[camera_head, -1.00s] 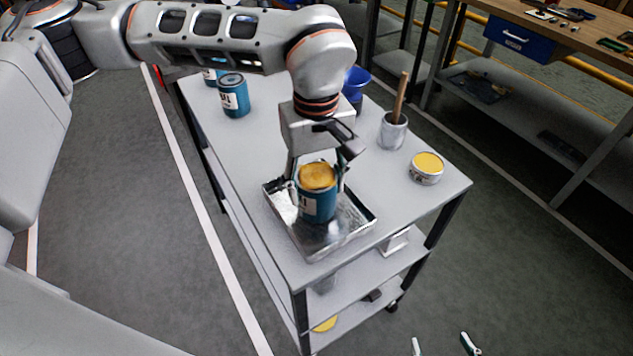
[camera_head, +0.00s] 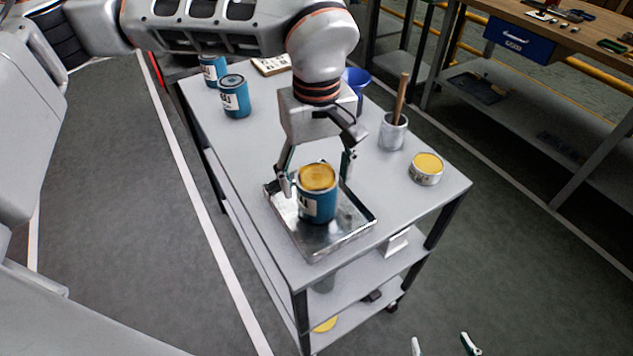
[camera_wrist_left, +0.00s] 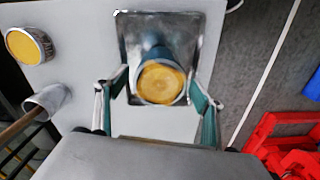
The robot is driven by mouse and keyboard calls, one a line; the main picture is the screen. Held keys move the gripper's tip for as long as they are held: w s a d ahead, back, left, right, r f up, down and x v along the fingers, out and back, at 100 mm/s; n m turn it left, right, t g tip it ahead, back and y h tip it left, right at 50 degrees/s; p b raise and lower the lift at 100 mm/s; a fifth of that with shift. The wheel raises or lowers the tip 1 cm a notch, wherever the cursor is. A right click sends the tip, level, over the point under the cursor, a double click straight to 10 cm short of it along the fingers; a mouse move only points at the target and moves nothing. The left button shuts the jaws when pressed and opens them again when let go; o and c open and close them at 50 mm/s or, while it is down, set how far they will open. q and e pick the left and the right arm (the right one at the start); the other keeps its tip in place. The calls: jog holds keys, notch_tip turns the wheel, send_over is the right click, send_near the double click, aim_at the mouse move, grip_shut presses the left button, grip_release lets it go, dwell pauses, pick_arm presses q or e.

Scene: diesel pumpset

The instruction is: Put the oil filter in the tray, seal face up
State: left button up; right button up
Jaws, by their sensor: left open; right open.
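The oil filter (camera_head: 317,203), a blue can with a pale label, stands upright in the shiny metal tray (camera_head: 348,240) with its golden-yellow round face up. In the left wrist view the filter's yellow face (camera_wrist_left: 160,83) shows inside the tray (camera_wrist_left: 208,22). My left gripper (camera_head: 316,178) is open above the filter, fingers spread on either side with gaps; it also shows in the left wrist view (camera_wrist_left: 158,84). The tips of my right gripper (camera_head: 443,344) are apart and empty at the bottom edge of the head view, away from the cart.
The tray is on a grey cart (camera_head: 263,150). Two more blue cans (camera_head: 235,97) stand at its far left. A blue funnel-like item (camera_head: 356,78), a grey cup with a wooden handle (camera_head: 392,132) and a yellow-topped tin (camera_head: 426,169) are on the right side. A workbench (camera_head: 590,35) stands beyond.

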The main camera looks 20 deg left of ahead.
pick_arm(q)
notch_tip(320, 180, up, 10)
jog(key=shift+f+p, duration=0.1)
jog(key=shift+p, duration=0.2)
dwell(0.4)
